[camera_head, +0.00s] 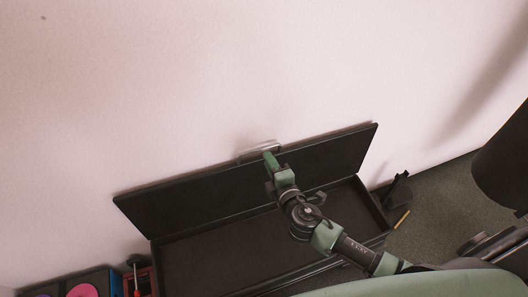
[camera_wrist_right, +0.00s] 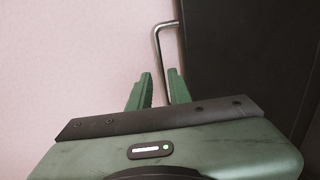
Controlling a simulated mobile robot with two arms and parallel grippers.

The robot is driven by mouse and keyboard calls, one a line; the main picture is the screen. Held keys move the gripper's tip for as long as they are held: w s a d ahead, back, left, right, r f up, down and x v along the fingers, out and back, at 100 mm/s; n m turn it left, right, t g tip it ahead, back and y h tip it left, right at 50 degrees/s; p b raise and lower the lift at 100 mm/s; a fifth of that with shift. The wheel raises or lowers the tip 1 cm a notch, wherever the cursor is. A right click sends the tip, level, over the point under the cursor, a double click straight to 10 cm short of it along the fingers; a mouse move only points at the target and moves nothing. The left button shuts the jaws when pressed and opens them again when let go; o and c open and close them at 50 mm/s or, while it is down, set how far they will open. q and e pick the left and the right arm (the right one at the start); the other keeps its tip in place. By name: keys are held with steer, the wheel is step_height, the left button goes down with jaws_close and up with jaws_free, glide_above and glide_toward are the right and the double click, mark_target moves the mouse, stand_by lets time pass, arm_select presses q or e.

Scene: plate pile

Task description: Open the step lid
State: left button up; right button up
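The step lid (camera_head: 215,188) is a long black panel. It stands tilted up near the wall, with the black interior of the step box (camera_head: 215,254) exposed below it. A silver bar handle (camera_head: 262,149) is on the lid's upper edge; it also shows in the right wrist view (camera_wrist_right: 157,48) beside the dark lid. My right gripper (camera_head: 270,160) is at the handle, over the lid's upper edge. Its green fingers (camera_wrist_right: 160,88) are apart, with the handle's lower part running down close to the right-hand finger. My left gripper is not in view.
A pale wall (camera_head: 200,90) rises close behind the lid. Pink and blue items (camera_head: 82,290) and a red item (camera_head: 140,280) sit at the lower left. A small black object (camera_head: 397,190) and a yellowish stick (camera_head: 402,219) lie right of the box.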

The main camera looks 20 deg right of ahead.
steer(key=x, duration=0.5)
steer(key=shift+w+f, duration=0.15)
steer(key=shift+w, duration=0.2)
jaws_close()
stand_by(1.1)
